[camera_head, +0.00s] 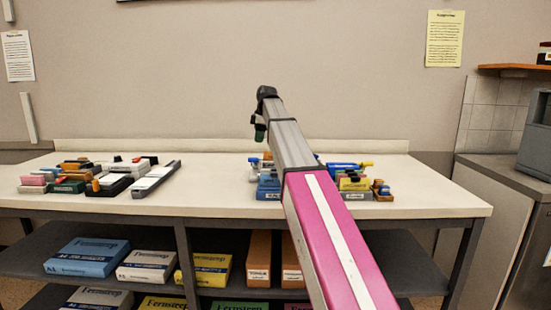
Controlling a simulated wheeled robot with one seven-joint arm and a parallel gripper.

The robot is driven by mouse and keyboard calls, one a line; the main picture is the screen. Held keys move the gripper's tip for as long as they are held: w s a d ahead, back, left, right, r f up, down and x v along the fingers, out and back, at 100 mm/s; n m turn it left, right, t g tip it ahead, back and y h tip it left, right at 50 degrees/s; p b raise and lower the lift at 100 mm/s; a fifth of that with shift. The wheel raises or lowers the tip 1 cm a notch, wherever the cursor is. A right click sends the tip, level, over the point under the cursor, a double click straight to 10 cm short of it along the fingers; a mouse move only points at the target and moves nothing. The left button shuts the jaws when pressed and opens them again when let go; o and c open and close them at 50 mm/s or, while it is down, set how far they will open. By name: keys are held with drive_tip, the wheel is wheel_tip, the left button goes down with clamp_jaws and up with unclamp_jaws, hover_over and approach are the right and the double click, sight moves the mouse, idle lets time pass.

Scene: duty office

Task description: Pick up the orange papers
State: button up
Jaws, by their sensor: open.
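I cannot clearly pick out a pack of orange papers. Two upright orange-brown boxes or binders, one on the left (259,258) and one on the right (291,261), stand on the shelf under the table; my arm partly hides the right one. Paper packs lie beside them: blue (87,257), white (147,266) and yellow (205,270). My arm reaches forward over the table, and my gripper (260,133) is open and small at its far end, above the tabletop and apart from the packs. Its fingers are hard to make out.
The white tabletop (215,203) holds stationery clusters at left (90,180) and right (352,183), with free room between them. Several packs lie on the lowest shelf, including a green one (240,306). A grey cabinet (505,215) stands at right.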

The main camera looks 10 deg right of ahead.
drive_tip(key=shift+g+h, duration=0.3)
drive_tip(key=d, duration=0.2)
drive_tip(key=d+r, duration=0.1)
drive_tip(key=d, duration=0.1)
drive_tip(key=d+r, duration=0.1)
drive_tip(key=d, duration=0.2)
drive_tip(key=shift+s+d, duration=0.1)
drive_tip(key=shift+s, duration=0.15)
drive_tip(key=shift+d+f, duration=0.1)
drive_tip(key=shift+d, duration=0.1)
drive_tip(key=f, duration=0.7)
drive_tip(key=a+f, duration=0.1)
drive_tip(key=f, duration=0.2)
drive_tip(key=shift+w+a+f, duration=0.1)
drive_tip(key=shift+w+f, duration=0.05)
drive_tip(key=shift+f, duration=0.1)
clamp_jaws()
